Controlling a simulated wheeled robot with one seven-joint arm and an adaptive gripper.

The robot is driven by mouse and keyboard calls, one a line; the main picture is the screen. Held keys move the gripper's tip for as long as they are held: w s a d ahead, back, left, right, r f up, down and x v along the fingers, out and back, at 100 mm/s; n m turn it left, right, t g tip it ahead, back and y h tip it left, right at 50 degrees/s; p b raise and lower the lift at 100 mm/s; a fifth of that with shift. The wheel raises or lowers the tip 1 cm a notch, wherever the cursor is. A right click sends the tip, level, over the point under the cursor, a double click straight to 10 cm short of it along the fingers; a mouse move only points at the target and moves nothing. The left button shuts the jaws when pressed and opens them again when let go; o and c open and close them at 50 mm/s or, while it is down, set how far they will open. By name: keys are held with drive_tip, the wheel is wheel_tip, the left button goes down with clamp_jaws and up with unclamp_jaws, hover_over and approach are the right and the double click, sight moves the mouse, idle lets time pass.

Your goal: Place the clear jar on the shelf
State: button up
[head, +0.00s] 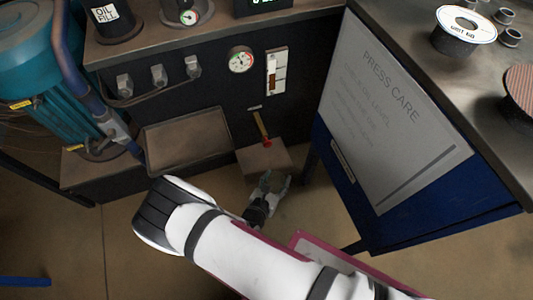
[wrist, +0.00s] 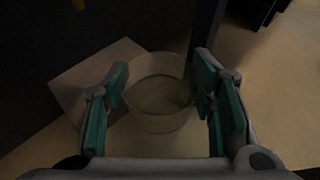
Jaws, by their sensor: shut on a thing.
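The clear jar (wrist: 158,122) is a see-through round vessel, seen from above in the wrist view. It stands between the two teal-padded fingers of my gripper (wrist: 160,84), which is shut on it. In the head view my gripper (head: 270,182) is low, near the floor, just in front of a small brown ledge (head: 262,160) at the machine's foot; the jar is hard to make out there. The ledge also shows in the wrist view (wrist: 85,75), left of and behind the jar. I cannot tell which surface is the shelf.
A blue cabinet (head: 345,195) with a "PRESS CARE" sheet (head: 385,120) stands close on the right. A brown tray (head: 187,138) sits left of the ledge, below valves and a gauge (head: 241,60). A teal motor (head: 35,70) is far left. Open floor (head: 130,225) lies in front.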

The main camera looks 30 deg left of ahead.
drive_tip(key=shift+w+a+f+b, duration=0.8)
drive_tip(key=shift+w+a+b, duration=0.95)
drive_tip(key=shift+a+b, duration=0.15)
drive_tip(key=shift+w+a+f+b, duration=0.85)
drive_tip(key=shift+w+a+b, duration=0.95)
drive_tip(key=shift+b, duration=0.1)
drive_tip(key=shift+w+a+f+b, duration=0.8)
drive_tip(key=shift+w+a+b, duration=0.9)
drive_tip(key=shift+a+b, duration=0.2)
drive_tip(key=o, duration=1.2)
drive_tip(key=shift+f, duration=0.15)
drive_tip(key=shift+o, duration=0.2)
